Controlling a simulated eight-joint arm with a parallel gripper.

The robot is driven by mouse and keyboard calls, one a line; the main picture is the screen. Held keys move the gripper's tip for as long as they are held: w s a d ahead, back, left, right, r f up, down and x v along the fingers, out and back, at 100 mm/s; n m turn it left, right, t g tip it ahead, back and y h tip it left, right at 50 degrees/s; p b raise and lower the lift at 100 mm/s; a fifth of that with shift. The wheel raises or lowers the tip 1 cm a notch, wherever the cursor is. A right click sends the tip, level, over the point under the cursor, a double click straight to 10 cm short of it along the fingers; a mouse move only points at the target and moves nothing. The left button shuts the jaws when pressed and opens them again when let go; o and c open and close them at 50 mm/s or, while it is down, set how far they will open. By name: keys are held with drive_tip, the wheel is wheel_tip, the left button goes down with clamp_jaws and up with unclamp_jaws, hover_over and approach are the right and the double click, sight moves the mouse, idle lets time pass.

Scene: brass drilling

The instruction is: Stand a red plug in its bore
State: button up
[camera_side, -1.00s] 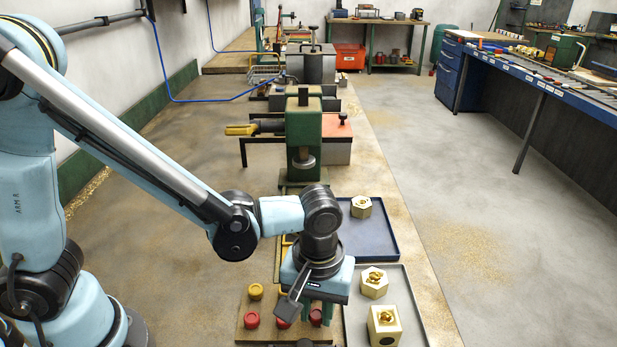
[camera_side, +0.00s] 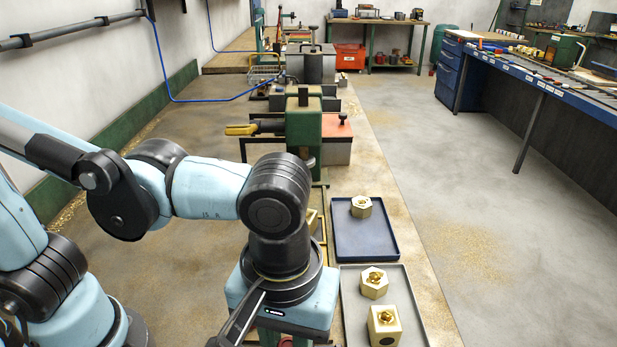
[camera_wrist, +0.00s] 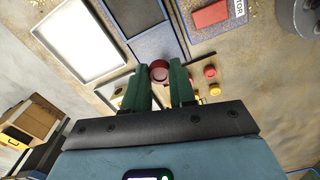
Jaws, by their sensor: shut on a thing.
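My gripper (camera_wrist: 167,80) is shut on a red plug (camera_wrist: 159,72), held between its green fingertips in the wrist view. In the side view the gripper is low at bottom centre, its fingertips cut off by the frame edge. More red plugs (camera_wrist: 210,71) and a yellow plug (camera_wrist: 215,90) show right of the fingers in the wrist view. A brass block (camera_side: 312,220) is partly hidden behind my wrist in the side view. I cannot tell which bore belongs to the held plug.
A blue tray (camera_side: 388,251) right of my gripper holds a hexagonal brass block (camera_side: 361,207). A grey tray (camera_side: 348,302) nearer the camera holds another hexagonal brass block (camera_side: 373,287) and a square one (camera_side: 384,328). A green machine (camera_side: 304,130) stands behind.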

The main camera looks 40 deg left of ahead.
drive_tip(key=shift+r, duration=1.35)
drive_tip(key=shift+w, duration=0.1)
drive_tip(key=w+a+n, duration=0.2)
drive_tip(key=w+a, duration=0.1)
drive_tip(key=w, duration=0.4)
drive_tip(key=w+a+n, duration=0.2)
drive_tip(key=w+a, duration=0.2)
drive_tip(key=w, duration=0.3)
drive_tip(key=w+a+f+n, duration=0.1)
drive_tip(key=w+a+n, duration=0.2)
drive_tip(key=w+a, duration=0.4)
drive_tip(key=w+a+f+n, duration=0.2)
drive_tip(key=w+a, duration=0.2)
drive_tip(key=a, duration=0.5)
drive_tip(key=shift+d+f, duration=0.15)
drive_tip(key=shift+f, duration=1.15)
drive_tip(key=shift+d+f, duration=0.1)
drive_tip(key=shift+f, duration=1.15)
drive_tip(key=shift+f, duration=0.55)
